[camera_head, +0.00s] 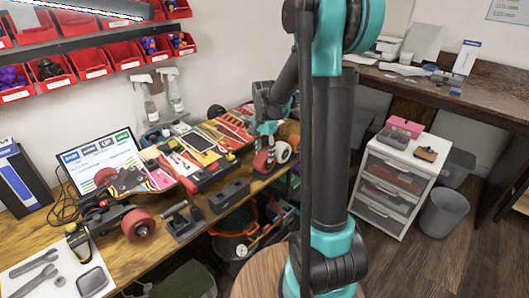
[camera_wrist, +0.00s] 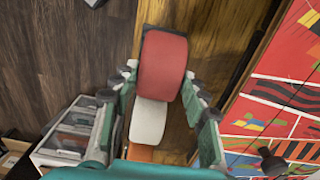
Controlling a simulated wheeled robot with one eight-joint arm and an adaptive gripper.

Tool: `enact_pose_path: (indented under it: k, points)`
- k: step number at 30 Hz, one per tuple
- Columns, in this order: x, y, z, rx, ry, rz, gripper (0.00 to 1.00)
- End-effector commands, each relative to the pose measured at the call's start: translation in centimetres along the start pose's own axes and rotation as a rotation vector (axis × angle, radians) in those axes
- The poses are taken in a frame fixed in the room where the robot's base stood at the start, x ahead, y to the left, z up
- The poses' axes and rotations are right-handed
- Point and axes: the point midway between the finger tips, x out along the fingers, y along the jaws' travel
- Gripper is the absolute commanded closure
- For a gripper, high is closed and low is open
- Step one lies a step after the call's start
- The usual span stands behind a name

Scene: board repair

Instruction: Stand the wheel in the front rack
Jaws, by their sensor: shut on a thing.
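My gripper (camera_head: 266,138) is over the right end of the workbench, shut on a red wheel (camera_head: 262,162). In the wrist view the red wheel (camera_wrist: 163,66) sits between the two fingers (camera_wrist: 160,85). A white wheel with an orange-red hub (camera_head: 282,151) is just right of it in the head view. The white wheel (camera_wrist: 149,120) also shows below the red one in the wrist view, partly overlapped. A dark block (camera_head: 229,195) lies at the bench's front edge; I cannot tell whether it is the front rack.
Skateboards (camera_head: 138,180) and a board with red wheels (camera_head: 137,224) lie on the bench. A dark holder (camera_head: 185,221) with a tool stands at the front edge. A laptop (camera_head: 100,160) is at the back. A drawer cabinet (camera_head: 396,178) stands right of my arm. Open floor lies beyond.

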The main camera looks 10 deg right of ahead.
Motion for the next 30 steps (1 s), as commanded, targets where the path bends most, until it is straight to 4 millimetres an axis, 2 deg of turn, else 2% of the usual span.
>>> enact_pose_path:
  k: [8, 9, 14, 20, 24, 30]
  points:
    - [0.14, 0.0, 0.0, 0.0, 0.0, 0.0, 0.86]
    - [0.14, 0.0, 0.0, 0.0, 0.0, 0.0, 0.51]
    - [0.14, 0.0, 0.0, 0.0, 0.0, 0.0, 0.31]
    - [0.14, 0.0, 0.0, 0.0, 0.0, 0.0, 0.31]
    - [0.15, 0.0, 0.0, 0.0, 0.0, 0.0, 0.44]
    - [0.15, 0.0, 0.0, 0.0, 0.0, 0.0, 0.44]
